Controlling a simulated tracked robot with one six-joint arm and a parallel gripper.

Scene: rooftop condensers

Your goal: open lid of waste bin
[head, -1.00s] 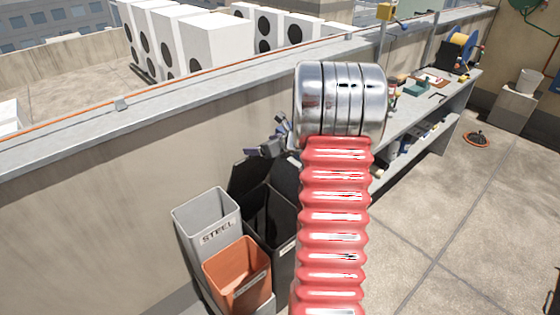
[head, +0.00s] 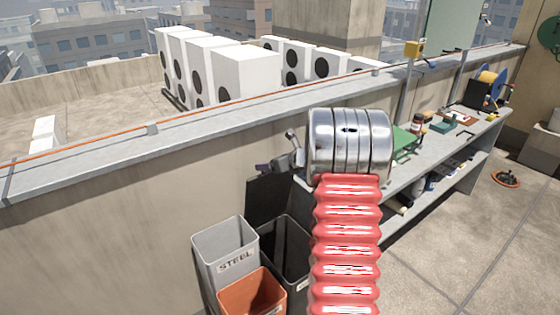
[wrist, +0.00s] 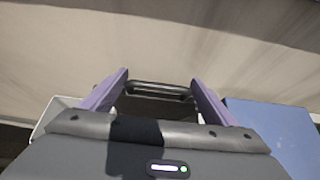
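The black waste bin (head: 291,262) stands against the parapet wall, its mouth visible and open. Its dark lid (head: 267,202) stands raised, roughly upright, at the back of the bin. My gripper (head: 262,168) is at the lid's top edge in the head view, partly hidden by my own arm. In the wrist view, my gripper's two purple fingers (wrist: 160,79) are spread apart. A black bar handle (wrist: 160,90) lies between them, with its ends close to the fingers. I cannot tell whether they touch it.
A grey bin marked STEEL (head: 226,248) and an orange bin (head: 252,292) stand left of the black bin. A workbench (head: 400,180) with tools and boxes runs along the wall to the right. The floor (head: 450,250) at right is mostly clear.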

